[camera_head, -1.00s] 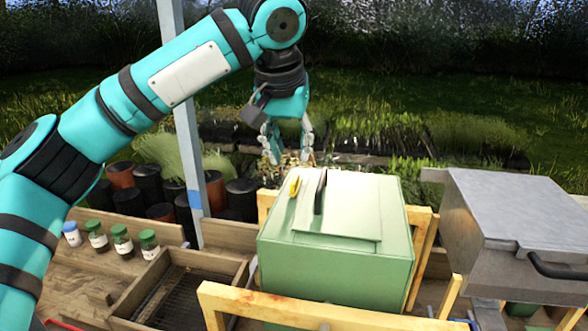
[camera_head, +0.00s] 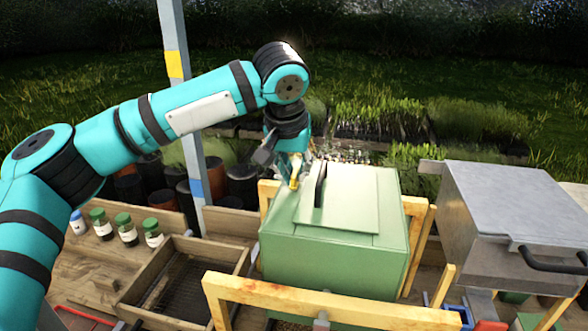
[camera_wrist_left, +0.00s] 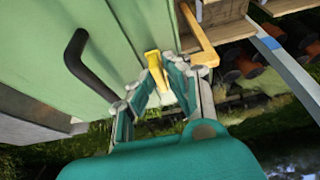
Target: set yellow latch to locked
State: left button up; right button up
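The yellow latch (camera_head: 294,183) is a small upright handle on the far left of the green box's (camera_head: 335,255) lid. In the left wrist view the yellow latch (camera_wrist_left: 153,62) lies between my left gripper's fingertips (camera_wrist_left: 160,62). My left gripper (camera_head: 296,164) points down at the latch in the head view, with a finger to either side. The fingers are close around it, but I cannot tell whether they press on it. The latch's lower part is partly hidden. My right gripper is out of view.
A dark handle (camera_head: 320,184) stands on the lid just right of the latch. A wooden frame (camera_head: 330,302) surrounds the green box. A grey metal box (camera_head: 520,220) is on the right. A wooden tray (camera_head: 185,280) and several green-lidded jars (camera_head: 126,230) are on the left.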

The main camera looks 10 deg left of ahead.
pick_arm(q)
grip_shut()
jog(key=shift+m+h, duration=0.3)
jog(key=shift+m, duration=0.3)
jog(key=m+h, duration=0.1)
jog(key=m, duration=0.1)
jog(key=shift+m, duration=0.3)
jog(key=m+h, duration=0.1)
jog(key=m, duration=0.1)
jog(key=m+g, duration=0.1)
jog(key=m, duration=0.2)
jog(key=shift+d+h, duration=0.2)
jog(key=shift+h, duration=0.2)
jog(key=m+g, duration=0.1)
jog(key=m, duration=0.3)
jog(key=shift+m+g+h, duration=0.4)
jog(key=m, duration=0.2)
jog(key=m+g, duration=0.1)
jog(key=m, duration=0.1)
jog(key=shift+s+g, duration=0.1)
jog(key=shift+g, duration=0.2)
jog(key=shift+m, duration=0.3)
